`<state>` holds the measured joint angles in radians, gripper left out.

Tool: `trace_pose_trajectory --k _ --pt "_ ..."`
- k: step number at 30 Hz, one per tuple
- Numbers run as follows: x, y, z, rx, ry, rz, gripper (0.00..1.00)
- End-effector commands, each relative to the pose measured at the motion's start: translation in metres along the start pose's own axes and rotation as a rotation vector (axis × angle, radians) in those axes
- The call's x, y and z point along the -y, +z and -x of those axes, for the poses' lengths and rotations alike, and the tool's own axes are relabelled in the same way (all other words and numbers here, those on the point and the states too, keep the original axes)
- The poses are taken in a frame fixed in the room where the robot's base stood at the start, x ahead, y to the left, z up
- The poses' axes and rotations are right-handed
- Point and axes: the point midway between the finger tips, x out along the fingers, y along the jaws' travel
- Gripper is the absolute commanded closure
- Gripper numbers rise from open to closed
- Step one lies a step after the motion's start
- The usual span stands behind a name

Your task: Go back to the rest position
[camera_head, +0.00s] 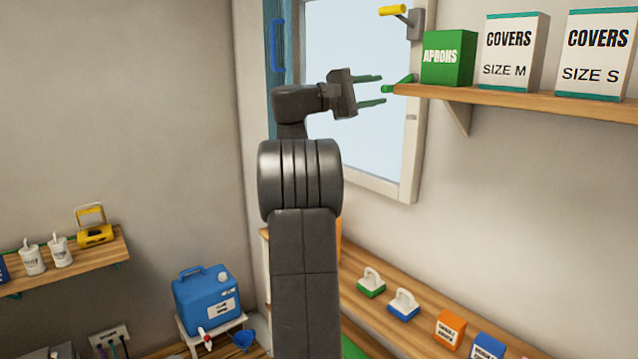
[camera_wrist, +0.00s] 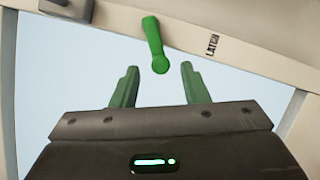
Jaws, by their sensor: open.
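My gripper (camera_head: 371,90) is raised in front of the window, with its two green fingers spread apart and nothing between them. In the wrist view my gripper (camera_wrist: 158,88) points at a green latch handle (camera_wrist: 153,42) on the window frame. The handle's round end lies just beyond the fingertips, and I see no contact. In the head view the green handle (camera_head: 398,84) shows just right of the fingers, by the shelf end.
A wall shelf (camera_head: 520,98) with a green aprons box (camera_head: 448,60) and two covers boxes is right of my gripper. A yellow handle (camera_head: 393,11) sits above on the frame. A lower counter (camera_head: 390,325) holds small items. A blue jug (camera_head: 205,300) stands lower left.

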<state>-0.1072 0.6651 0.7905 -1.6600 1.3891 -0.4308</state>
Motion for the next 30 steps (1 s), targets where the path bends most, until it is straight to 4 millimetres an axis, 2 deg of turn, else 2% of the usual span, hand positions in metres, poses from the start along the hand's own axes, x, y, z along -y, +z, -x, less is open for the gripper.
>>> trace_pose_trajectory --k 3,14,18,30 --pt "0.003 -0.002 0.027 -0.003 0.001 0.000 0.59" --pt "0.003 -0.001 0.099 -0.003 -0.001 0.000 0.59" --pt "-0.001 0.002 0.066 0.005 -0.003 0.002 0.59" --pt "-0.002 0.002 -0.015 0.004 -0.001 0.001 0.59"
